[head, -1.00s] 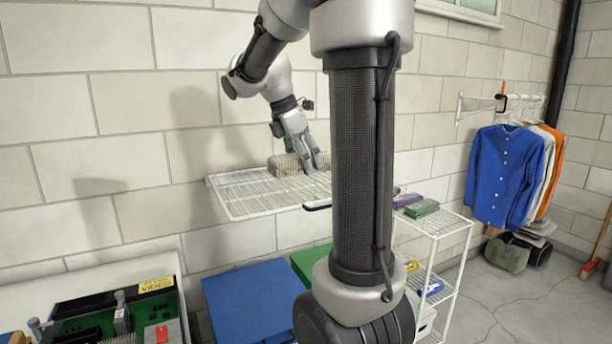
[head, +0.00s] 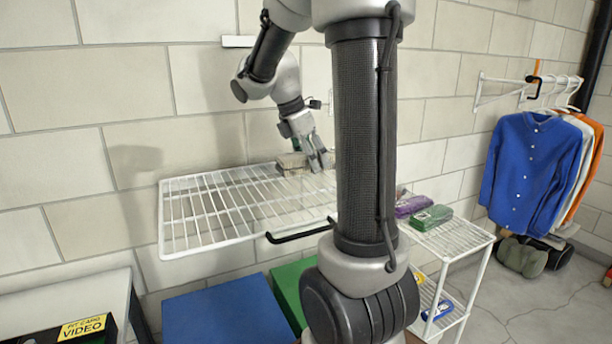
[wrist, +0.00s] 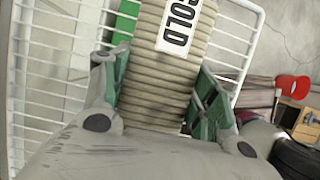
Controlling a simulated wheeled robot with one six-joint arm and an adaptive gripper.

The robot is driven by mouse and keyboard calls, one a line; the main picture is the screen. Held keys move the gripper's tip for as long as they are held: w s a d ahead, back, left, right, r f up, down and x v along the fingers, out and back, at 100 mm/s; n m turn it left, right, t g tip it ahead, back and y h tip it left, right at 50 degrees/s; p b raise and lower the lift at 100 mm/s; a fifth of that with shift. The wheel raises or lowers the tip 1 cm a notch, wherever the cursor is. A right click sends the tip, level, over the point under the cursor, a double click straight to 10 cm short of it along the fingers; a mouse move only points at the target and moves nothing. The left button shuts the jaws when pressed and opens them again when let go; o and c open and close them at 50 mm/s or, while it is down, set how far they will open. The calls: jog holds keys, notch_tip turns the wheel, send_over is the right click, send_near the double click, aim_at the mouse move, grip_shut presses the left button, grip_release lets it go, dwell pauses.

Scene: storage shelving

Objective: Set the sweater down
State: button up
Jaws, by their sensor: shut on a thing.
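The sweater (head: 290,161) is a beige ribbed bundle at the back right of the white wire shelf (head: 163,222), near the wall. In the wrist view the sweater (wrist: 160,75) carries a white label with "OLD" readable. My gripper (head: 318,160) reaches down at the sweater's right end. In the wrist view the green-padded fingers of my gripper (wrist: 163,100) stand on either side of the sweater and are shut on it. Wire bars show behind it. I cannot tell whether its underside touches the wires. My arm hides the shelf's right end.
The shelf's left and front parts are bare. A black bar (head: 300,232) sits at its front edge. A blue box top (head: 228,315) is below. A white rack (head: 455,240) at right holds purple (head: 412,206) and green (head: 432,217) bundles. A blue shirt (head: 528,165) hangs beyond.

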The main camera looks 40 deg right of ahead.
aim_at(312, 185)
jog(key=shift+f, duration=2.25)
jog(key=o, duration=1.2)
jog(key=shift+f, duration=0.1)
jog(key=v, duration=1.2)
jog(key=shift+f, duration=0.1)
jog(key=s+a+f+m+t+y, duration=0.2)
jog(key=s+a+m, duration=0.3)
jog(key=s+m, duration=0.2)
jog(key=s+a+f+m+t+y, duration=0.2)
jog(key=s+a+f+m+t, duration=0.1)
jog(key=s+a+m, duration=0.3)
jog(key=s+m, duration=0.2)
jog(key=s, duration=0.1)
jog(key=shift+a+f, duration=0.2)
jog(key=shift+a, duration=0.1)
